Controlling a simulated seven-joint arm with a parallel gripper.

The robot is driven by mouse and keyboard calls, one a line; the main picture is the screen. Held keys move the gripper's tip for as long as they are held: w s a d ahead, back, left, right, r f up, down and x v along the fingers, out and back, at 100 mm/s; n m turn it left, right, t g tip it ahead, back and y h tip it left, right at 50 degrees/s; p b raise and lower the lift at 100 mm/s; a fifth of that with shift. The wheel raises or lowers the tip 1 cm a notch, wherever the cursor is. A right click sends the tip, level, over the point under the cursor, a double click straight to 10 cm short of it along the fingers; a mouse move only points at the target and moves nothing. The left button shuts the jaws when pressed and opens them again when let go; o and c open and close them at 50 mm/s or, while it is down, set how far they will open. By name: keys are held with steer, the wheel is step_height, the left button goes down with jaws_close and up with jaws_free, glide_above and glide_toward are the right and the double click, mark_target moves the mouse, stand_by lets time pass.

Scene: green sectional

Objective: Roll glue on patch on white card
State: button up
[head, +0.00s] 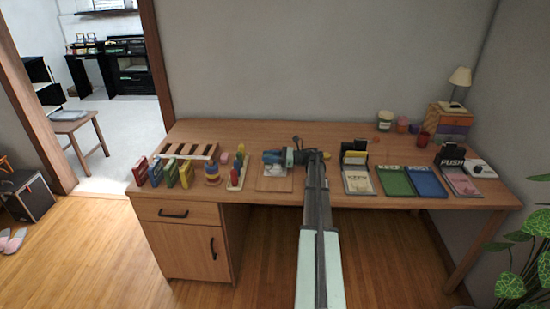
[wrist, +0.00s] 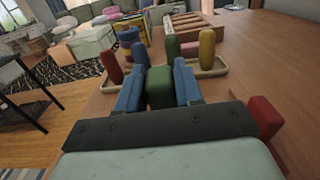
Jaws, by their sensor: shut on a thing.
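My gripper (head: 274,157) is above the wooden board with the white card (head: 277,169), with its fingers pointing left. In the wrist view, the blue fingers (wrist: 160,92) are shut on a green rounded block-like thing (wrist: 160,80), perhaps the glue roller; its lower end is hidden. The fingers partly cover the card in the head view, and I cannot tell whether the green thing touches it. A patch on the card is too small to make out. The card does not show clearly in the wrist view.
A cream tray (wrist: 212,68) with red, green and yellow pegs lies just beyond the fingers. A red thing (wrist: 265,117) is close at the right of my gripper. Standing coloured frames (head: 157,172) are at left; green (head: 394,182) and blue (head: 427,182) trays lie at right.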

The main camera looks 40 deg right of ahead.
steer(key=shift+w+a, duration=0.35)
steer(key=shift+w+d, duration=0.2)
steer(key=shift+w, duration=0.1)
steer(key=shift+v, duration=4.2)
steer(key=shift+x, duration=3.95)
steer(key=shift+w+a+r, duration=0.1)
steer(key=shift+w+a, duration=0.05)
steer(key=shift+a, duration=0.1)
steer(key=shift+r, duration=3.9)
